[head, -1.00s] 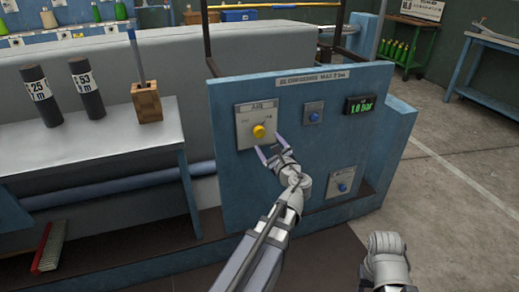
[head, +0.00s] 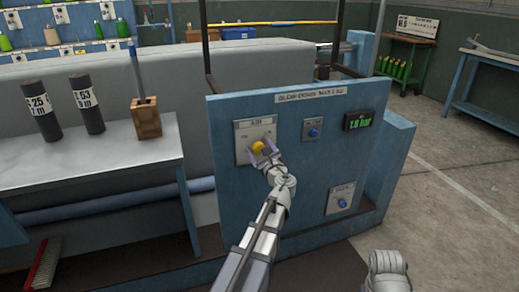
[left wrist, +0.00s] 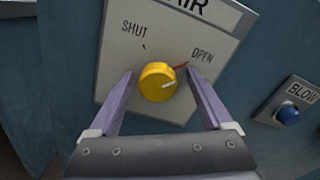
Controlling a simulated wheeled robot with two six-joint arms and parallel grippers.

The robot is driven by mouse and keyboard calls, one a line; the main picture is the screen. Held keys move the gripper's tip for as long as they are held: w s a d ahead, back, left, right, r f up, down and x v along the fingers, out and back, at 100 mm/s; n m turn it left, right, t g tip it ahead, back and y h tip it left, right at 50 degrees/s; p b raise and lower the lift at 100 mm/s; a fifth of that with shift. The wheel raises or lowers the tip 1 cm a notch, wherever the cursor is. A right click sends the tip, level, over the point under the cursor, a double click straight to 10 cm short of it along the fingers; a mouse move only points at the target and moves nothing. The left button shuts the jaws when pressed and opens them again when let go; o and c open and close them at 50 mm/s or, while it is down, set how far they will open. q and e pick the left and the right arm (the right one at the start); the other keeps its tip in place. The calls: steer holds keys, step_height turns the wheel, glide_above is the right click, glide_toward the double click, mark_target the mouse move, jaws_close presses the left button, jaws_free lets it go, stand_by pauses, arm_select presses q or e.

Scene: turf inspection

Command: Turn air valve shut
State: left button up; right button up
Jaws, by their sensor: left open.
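The air valve is a round yellow knob (head: 258,147) on a pale plate (head: 243,152) marked AIR, on the blue panel's left side. The plate reads SHUT at upper left and OPEN at right, with a red line by OPEN. My left gripper (head: 263,150) is open, its purple fingers (left wrist: 157,92) to either side of the knob, with visible gaps. Of my right arm only a grey part shows at the bottom right; its fingers are out of view.
The blue panel (head: 290,180) also has a blue button (head: 314,134), a green display (head: 360,121) reading 1.0 bar and a lower blue button (head: 342,203). A grey bench (head: 110,160) with two dark cylinders (head: 41,110) and a wooden block (head: 146,118) stands left.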

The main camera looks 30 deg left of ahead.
arm_select(q)
jaws_close()
stand_by(0.8)
